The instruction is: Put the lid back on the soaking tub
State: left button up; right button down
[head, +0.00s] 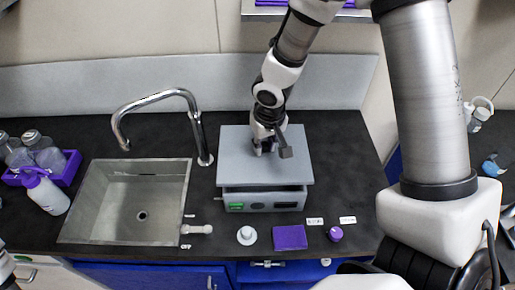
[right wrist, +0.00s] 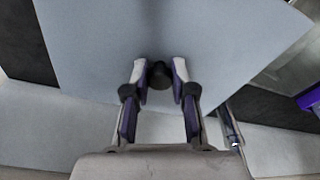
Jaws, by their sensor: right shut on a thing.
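The soaking tub (head: 262,201) is a grey box with a green-lit front panel, standing on the dark counter right of the sink. Its flat grey lid (head: 240,150) is over the tub, and a dark gap shows between the lid's front edge and the tub's front. I cannot tell whether the lid touches the rim. My right gripper (head: 267,148) comes down from above and is shut on the lid's dark knob (right wrist: 159,75); the lid also fills much of the right wrist view (right wrist: 230,60).
The sink (head: 140,214) with its tall tap (head: 195,130) lies left of the tub. A purple block (head: 289,238), a white round piece (head: 246,236) and a purple cap (head: 335,233) sit in front. A purple bottle rack (head: 68,170) stands far left. Counter right of the tub is clear.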

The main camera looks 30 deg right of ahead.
aim_at(266, 152)
jog(key=shift+d+f+b, duration=0.25)
jog(key=shift+f+b, duration=0.1)
jog(key=shift+f, duration=0.15)
jog(key=shift+d+f+b, duration=0.2)
jog(key=shift+f+b, duration=0.1)
jog(key=shift+f, duration=0.2)
jog(key=f+b, duration=0.1)
jog(key=a+f+b, duration=0.1)
jog(key=shift+w+f+b, duration=0.3)
jog(key=shift+f+b, duration=0.05)
jog(key=shift+s+f, duration=0.1)
jog(key=shift+f, duration=0.05)
jog(key=shift+s+d, duration=0.15)
jog(key=shift+d, duration=0.15)
pick_arm(q)
jog(key=f, duration=0.4)
jog(key=shift+w+d+f, duration=0.1)
jog(key=shift+d+f, duration=0.1)
jog(key=shift+f, duration=0.15)
pick_arm(e)
jog(key=shift+a, duration=0.1)
pick_arm(q)
jog(key=shift+a, duration=0.1)
pick_arm(e)
jog(key=shift+a, duration=0.1)
pick_arm(q)
jog(key=shift+f+b, duration=0.25)
jog(key=shift+b, duration=0.2)
jog(key=shift+f+b, duration=0.3)
jog(key=shift+b, duration=0.05)
